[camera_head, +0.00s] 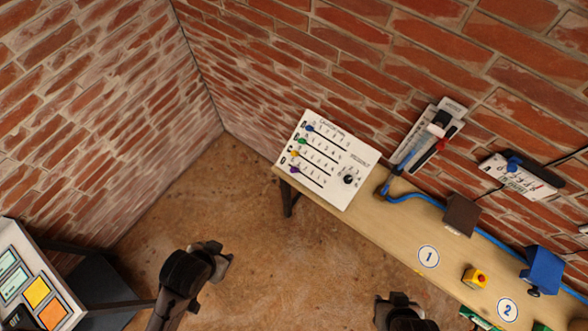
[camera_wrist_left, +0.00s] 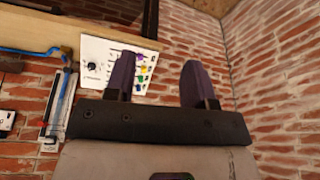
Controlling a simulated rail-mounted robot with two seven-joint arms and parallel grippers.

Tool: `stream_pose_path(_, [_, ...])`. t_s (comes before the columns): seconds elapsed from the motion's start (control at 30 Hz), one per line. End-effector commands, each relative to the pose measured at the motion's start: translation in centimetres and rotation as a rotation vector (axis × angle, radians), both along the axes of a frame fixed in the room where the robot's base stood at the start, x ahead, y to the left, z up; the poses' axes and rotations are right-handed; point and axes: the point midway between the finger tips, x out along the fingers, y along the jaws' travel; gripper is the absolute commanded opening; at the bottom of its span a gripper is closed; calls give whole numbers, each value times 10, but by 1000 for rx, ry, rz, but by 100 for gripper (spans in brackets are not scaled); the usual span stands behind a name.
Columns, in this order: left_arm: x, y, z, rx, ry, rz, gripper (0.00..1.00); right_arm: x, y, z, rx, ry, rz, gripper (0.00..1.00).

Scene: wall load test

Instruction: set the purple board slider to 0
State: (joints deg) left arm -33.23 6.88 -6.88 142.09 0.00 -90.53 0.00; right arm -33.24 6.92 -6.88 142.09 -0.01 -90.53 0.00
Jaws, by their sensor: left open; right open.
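The white slider board (camera_head: 350,192) leans at the far left end of the workbench, against the brick wall. It has blue, green, yellow and purple knobs on slots. The purple knob (camera_head: 295,170) is on the lowest slot, near its left end; its digit is too small to read. My left gripper (camera_head: 218,255) is open and empty, left of the bench in the head view. My right gripper (camera_head: 400,300) is open at the bottom edge.
The workbench (camera_head: 390,231) runs to the lower right, with a blue cable (camera_head: 415,196), brown box (camera_head: 461,214), yellow button box (camera_head: 475,278) and blue box (camera_head: 541,270). A panel with coloured squares (camera_head: 30,285) stands at lower left. Floor between is clear.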

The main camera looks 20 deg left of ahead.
Motion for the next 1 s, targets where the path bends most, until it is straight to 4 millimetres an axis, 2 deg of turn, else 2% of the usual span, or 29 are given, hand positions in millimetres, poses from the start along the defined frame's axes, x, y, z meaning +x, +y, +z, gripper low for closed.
stream_pose_path(0.17, [2, 0, -4, 0, -3, 0, 50, 0, 1, -4, 4, 0, -3, 43])
stream_pose_path(0.27, [8, 0, -17, 0, -19, -1, 50, 0, 2, -20, 6, -2, -3, 43])
stream_pose_path(0.37, [22, 2, -40, 6, -53, -3, 50, 0, 2, -49, 6, -2, -3, 43])
stream_pose_path(0.67, [74, 8, -117, 52, -177, -51, 50, 0, 1, -155, 4, 3, -3, 43])
stream_pose_path(0.87, [106, 13, -184, 106, -205, -93, 50, 0, 0, -222, -2, 2, 1, 43])
stream_pose_path(1.0, [134, 19, -237, 153, -234, -125, 50, 0, -1, -269, -6, 1, 3, 43])
